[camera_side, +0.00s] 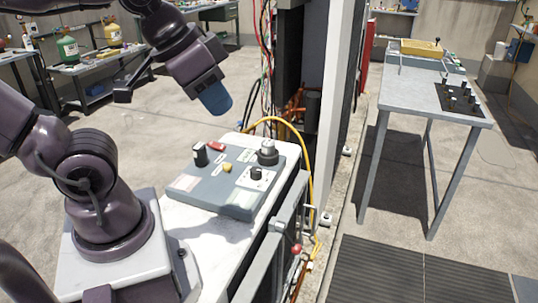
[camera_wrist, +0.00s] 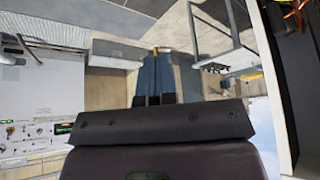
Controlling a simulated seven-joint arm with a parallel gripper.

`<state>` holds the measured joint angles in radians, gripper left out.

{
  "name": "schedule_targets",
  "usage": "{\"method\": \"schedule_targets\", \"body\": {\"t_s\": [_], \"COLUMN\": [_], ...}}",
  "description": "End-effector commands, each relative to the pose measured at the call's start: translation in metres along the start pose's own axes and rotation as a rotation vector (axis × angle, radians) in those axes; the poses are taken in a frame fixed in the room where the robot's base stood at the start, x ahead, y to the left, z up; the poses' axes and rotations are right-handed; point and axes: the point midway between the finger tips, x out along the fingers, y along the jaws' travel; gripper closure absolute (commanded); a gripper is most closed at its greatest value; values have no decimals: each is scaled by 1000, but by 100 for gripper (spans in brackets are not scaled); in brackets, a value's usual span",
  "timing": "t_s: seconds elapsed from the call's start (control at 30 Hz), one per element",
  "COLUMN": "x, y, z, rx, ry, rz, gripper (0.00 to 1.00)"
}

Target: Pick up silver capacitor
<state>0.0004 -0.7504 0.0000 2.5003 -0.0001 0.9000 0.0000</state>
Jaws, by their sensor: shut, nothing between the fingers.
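A short silver cylinder (camera_side: 267,148), which looks like the silver capacitor, stands upright in a dark round base at the back right of a grey panel (camera_side: 215,193). My gripper (camera_side: 217,103) hangs in the air above and to the left of the panel, tilted, with its blue fingers pointing down and slightly right. It touches nothing. In the wrist view my blue fingers (camera_wrist: 155,78) are together with nothing visible between them. The capacitor does not show clearly in the wrist view.
The panel also carries a black cylinder (camera_side: 200,155), a red part (camera_side: 216,146), a yellow knob (camera_side: 227,168) and a white-plated control (camera_side: 257,178). A yellow hose (camera_side: 299,135) arches behind it by the open cabinet. A metal table (camera_side: 420,98) stands right. Air above the panel is clear.

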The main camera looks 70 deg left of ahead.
Motion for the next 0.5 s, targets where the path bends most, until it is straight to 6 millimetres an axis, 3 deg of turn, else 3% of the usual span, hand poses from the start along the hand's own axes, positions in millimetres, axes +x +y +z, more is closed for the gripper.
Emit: {"method": "schedule_targets", "body": {"t_s": [0.27,0.5], "x": [0,0], "y": [0,0], "z": [0,0], "rx": [0,0], "ry": [0,0], "rz": [0,0], "gripper": [100,45]}}
